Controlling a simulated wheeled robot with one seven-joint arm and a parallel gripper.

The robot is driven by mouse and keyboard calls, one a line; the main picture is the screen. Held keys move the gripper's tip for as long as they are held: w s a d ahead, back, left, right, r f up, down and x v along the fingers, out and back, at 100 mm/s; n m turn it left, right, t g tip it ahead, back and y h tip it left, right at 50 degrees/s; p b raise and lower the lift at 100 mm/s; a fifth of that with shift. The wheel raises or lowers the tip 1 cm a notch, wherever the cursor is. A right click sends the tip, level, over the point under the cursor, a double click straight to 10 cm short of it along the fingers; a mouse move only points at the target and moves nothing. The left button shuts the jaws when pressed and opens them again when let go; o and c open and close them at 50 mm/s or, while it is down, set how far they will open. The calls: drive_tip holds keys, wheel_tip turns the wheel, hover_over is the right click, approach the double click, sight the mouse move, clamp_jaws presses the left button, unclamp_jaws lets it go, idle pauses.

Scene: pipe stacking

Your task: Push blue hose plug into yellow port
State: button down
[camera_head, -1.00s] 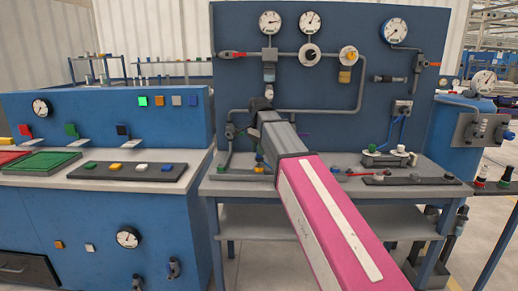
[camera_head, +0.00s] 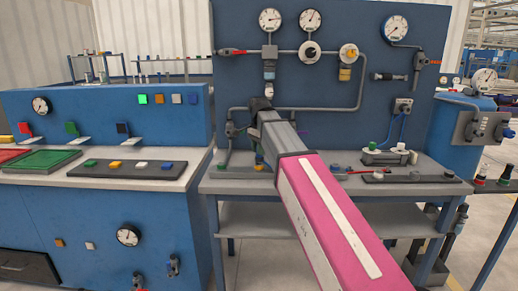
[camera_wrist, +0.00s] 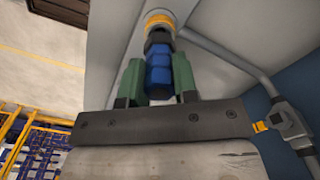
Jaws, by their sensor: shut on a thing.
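The blue hose plug (camera_wrist: 158,75) is between the two green fingers of my gripper (camera_wrist: 160,82) in the wrist view. The fingers are shut on its sides. A black collar (camera_wrist: 158,42) tops the plug and points at the yellow port (camera_wrist: 160,19), a yellow ring around a grey fitting. Collar and ring look lined up and close to touching; how deep the plug sits cannot be told.
Grey pipe (camera_wrist: 225,45) runs close to the right of the fingers, down to a grey fitting with a yellow tab (camera_wrist: 288,122). The workbench (camera_head: 330,186) below holds small fittings. A blue control console (camera_head: 105,120) stands at left. The open floor shows at right.

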drive_tip(key=shift+f, duration=0.65)
drive_tip(key=c, duration=0.8)
unclamp_jaws()
drive_tip(key=shift+r, duration=0.1)
